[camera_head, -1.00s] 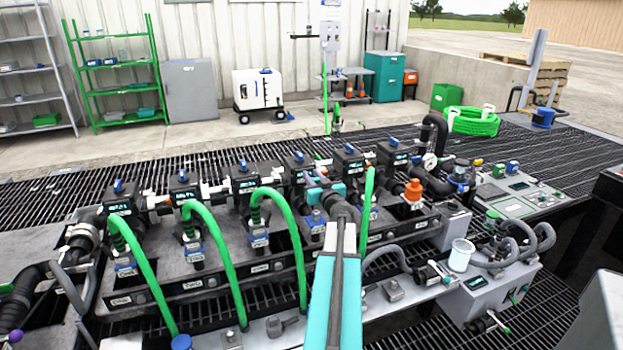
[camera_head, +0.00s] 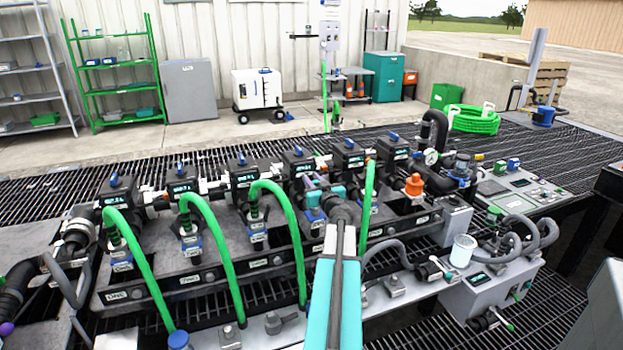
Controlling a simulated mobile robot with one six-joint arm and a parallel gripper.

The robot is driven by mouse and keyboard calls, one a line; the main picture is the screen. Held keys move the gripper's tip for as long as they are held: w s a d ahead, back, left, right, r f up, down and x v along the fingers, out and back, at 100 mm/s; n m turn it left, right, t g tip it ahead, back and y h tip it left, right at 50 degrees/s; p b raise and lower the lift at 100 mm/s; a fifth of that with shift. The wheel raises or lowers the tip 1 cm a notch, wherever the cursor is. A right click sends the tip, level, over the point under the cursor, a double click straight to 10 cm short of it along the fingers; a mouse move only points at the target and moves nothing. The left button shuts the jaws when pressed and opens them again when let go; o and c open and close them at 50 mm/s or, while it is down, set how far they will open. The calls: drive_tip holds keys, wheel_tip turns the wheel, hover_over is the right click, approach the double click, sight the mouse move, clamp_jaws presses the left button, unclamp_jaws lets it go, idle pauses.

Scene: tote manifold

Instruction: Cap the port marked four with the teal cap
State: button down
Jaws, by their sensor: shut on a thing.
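The manifold (camera_head: 210,262) carries a row of black valves with blue handles and downward ports. Its labels are mostly too small to read; the far-left one seems to read ONE. My gripper (camera_head: 313,193) is at the fourth valve position from the left, above a blue-collared port (camera_head: 315,216) with no green hose. It is shut on a small teal piece (camera_head: 311,201), which appears to be the teal cap, largely hidden by the jaws and wrist. I cannot tell whether the cap touches the port.
Green hoses (camera_head: 220,257) arch from the three ports to the left, and another green hose (camera_head: 367,205) rises close to the right of my gripper. An orange cap (camera_head: 414,185) sits on the far-right port. A white cup (camera_head: 462,251) stands at the front right.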

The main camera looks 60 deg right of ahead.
drive_tip(key=shift+f+b, duration=0.8)
drive_tip(key=shift+f, duration=2)
drive_tip(key=c, duration=1.4)
unclamp_jaws()
drive_tip(key=shift+s+a, duration=0.1)
drive_tip(key=p+v, duration=0.1)
drive_tip(key=v, duration=1.2)
drive_tip(key=shift+s+a, duration=0.2)
drive_tip(key=shift+a, duration=0.05)
